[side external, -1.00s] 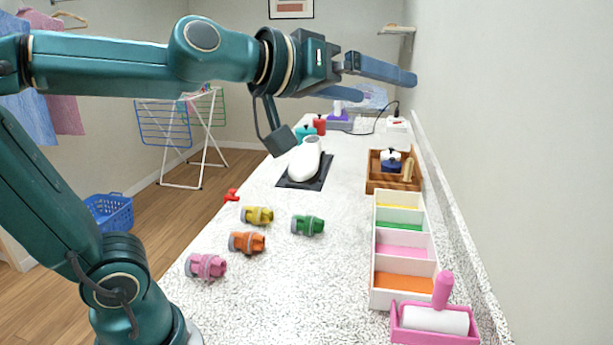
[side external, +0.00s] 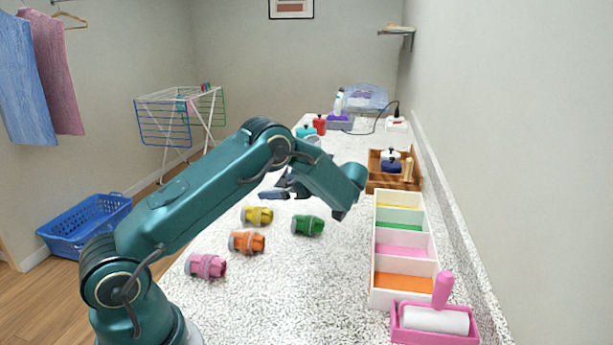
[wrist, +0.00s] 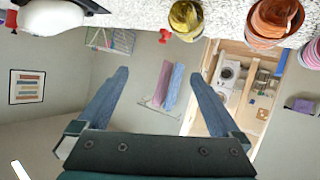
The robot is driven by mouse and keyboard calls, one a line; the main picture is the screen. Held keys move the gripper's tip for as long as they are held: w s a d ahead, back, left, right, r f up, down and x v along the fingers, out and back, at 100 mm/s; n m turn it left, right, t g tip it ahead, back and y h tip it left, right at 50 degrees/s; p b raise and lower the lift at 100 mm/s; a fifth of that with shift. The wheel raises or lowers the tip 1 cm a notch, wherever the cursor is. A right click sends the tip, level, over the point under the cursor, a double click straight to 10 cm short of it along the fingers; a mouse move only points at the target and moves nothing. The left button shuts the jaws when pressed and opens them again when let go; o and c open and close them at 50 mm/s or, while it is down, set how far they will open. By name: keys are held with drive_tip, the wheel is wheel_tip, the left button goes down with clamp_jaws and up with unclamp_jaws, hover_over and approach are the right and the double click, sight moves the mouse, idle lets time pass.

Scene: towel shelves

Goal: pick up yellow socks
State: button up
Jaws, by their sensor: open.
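The rolled yellow socks (side external: 257,216) lie on the speckled white counter, left of the green socks (side external: 307,225) and behind the orange socks (side external: 247,242). The pink socks (side external: 206,265) lie nearest the front left. My gripper (side external: 268,195) hangs low over the counter just behind the yellow socks, partly hidden by my arm. In the wrist view my gripper (wrist: 160,80) is open and empty. The yellow socks (wrist: 185,20) show there at the top, beyond the right finger and apart from it.
A white divided box (side external: 375,270) with yellow, green, pink and orange compartments stands at the right. A pink lint roller in a tray (side external: 435,336) is in front of it. A wooden tray (side external: 376,180) with bottles stands behind. The counter's front middle is clear.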

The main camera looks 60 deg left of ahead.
sight(264, 212)
drive_tip(key=shift+m+g, duration=0.3)
drive_tip(key=shift+g, duration=0.4)
drive_tip(key=f, duration=0.2)
drive_tip(key=s+f, duration=0.1)
drive_tip(key=f, duration=0.1)
drive_tip(key=s+f, duration=0.1)
drive_tip(key=f, duration=0.1)
drive_tip(key=shift+f, duration=0.1)
drive_tip(key=shift+s+a+f, duration=0.15)
drive_tip(key=shift+f, duration=0.05)
drive_tip(key=shift+x, duration=2.4)
drive_tip(key=c, duration=1.5)
